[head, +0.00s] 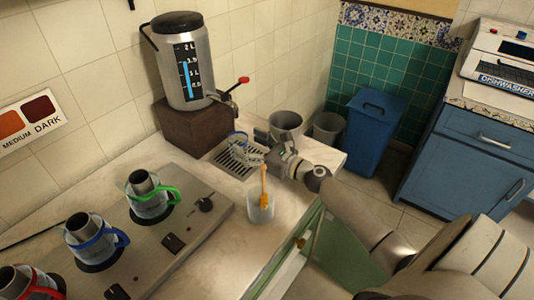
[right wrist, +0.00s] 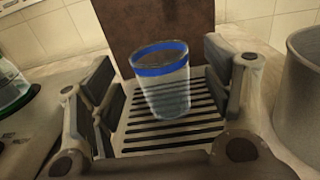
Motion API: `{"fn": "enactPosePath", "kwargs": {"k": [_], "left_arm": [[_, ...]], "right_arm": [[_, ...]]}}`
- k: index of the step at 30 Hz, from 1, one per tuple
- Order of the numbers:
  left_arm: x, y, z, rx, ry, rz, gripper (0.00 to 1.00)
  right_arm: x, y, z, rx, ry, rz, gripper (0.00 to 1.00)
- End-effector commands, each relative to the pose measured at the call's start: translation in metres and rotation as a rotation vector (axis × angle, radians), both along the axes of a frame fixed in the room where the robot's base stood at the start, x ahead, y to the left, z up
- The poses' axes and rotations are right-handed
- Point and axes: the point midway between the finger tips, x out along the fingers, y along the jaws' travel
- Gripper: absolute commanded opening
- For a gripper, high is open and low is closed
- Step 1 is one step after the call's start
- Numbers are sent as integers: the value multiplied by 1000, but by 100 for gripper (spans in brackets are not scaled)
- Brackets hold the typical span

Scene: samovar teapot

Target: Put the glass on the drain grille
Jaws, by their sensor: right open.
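A clear glass with a blue band at its rim (right wrist: 163,92) stands upright on the slotted drain grille (right wrist: 140,143). In the head view the glass (head: 238,141) is small, on the grille (head: 231,164) below the samovar's tap. My right gripper (head: 266,150) is beside the glass, on its right in the head view. In the right wrist view, the open fingers of my right gripper (right wrist: 165,95) are on either side of the glass, with visible gaps between. My left gripper is not in view.
The steel samovar (head: 188,75) stands on a brown block (head: 192,122) behind the grille. A clear container with an orange utensil (head: 261,209) stands near the counter's front edge. A grey pot (head: 286,124) is right of the grille. Several coffee jugs stand on the warmer (head: 165,255).

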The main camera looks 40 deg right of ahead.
Motion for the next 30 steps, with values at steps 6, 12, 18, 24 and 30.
{"fn": "enactPosePath", "kwargs": {"k": [6,12,18,24,30], "left_arm": [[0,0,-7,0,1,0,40],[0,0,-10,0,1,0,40],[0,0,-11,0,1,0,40],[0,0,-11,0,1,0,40],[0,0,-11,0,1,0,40]], "right_arm": [[-41,-14,-2,-1,2,0,73],[-63,-22,-1,1,1,0,73],[-70,-24,1,0,-1,1,73],[-70,-24,1,0,-1,1,73],[-70,-24,1,0,-1,1,73]]}}
